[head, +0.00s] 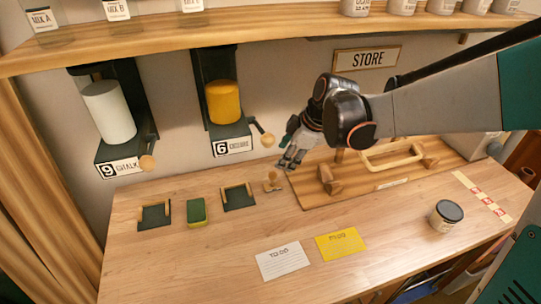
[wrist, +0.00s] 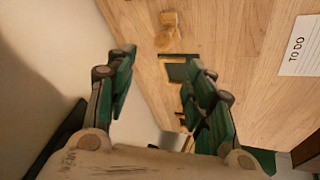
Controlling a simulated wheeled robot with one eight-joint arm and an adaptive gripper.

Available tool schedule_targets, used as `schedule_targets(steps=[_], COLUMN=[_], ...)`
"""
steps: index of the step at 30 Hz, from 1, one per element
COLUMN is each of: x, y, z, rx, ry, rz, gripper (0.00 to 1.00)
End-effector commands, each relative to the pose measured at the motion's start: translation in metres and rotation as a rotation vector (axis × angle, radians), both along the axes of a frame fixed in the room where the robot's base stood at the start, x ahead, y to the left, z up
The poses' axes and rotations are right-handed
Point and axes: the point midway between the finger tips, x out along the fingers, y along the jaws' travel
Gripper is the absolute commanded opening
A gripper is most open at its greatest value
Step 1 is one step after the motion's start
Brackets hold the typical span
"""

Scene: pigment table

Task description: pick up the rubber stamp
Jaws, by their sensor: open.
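The rubber stamp appears to be the small light-wood piece (head: 272,182) standing on the table, left of the wooden board. It also shows at the top of the wrist view as a wooden knob shape (wrist: 168,32). My gripper (head: 291,160) hangs above and slightly right of it in the head view. In the wrist view my gripper (wrist: 162,82) has its green fingers spread apart, with nothing held between them. The stamp lies beyond the fingertips, apart from them.
Dark holders (head: 154,215) (head: 239,197) and a green-and-yellow sponge (head: 197,212) stand left of the stamp. A wooden board with a handle (head: 380,178) lies right. A white card (head: 283,260), yellow card (head: 341,244) and jar (head: 446,215) are nearer. Dispensers (head: 108,112) (head: 223,102) hang behind.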

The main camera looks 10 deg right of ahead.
Motion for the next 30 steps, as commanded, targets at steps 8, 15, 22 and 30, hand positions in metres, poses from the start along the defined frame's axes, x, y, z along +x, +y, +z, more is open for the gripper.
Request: schedule_targets(steps=[8,15,22,30], x=[0.016,0.024,0.026,0.035], y=[0.016,0.024,0.026,0.036], z=[-0.049,-0.071,-0.085,-0.119], rx=[-0.001,-0.001,0.000,0.000], ry=[0.000,0.000,0.000,-0.001], rz=[0.000,-0.002,-0.002,-0.001], gripper=[0.48,0.48,0.48,0.48])
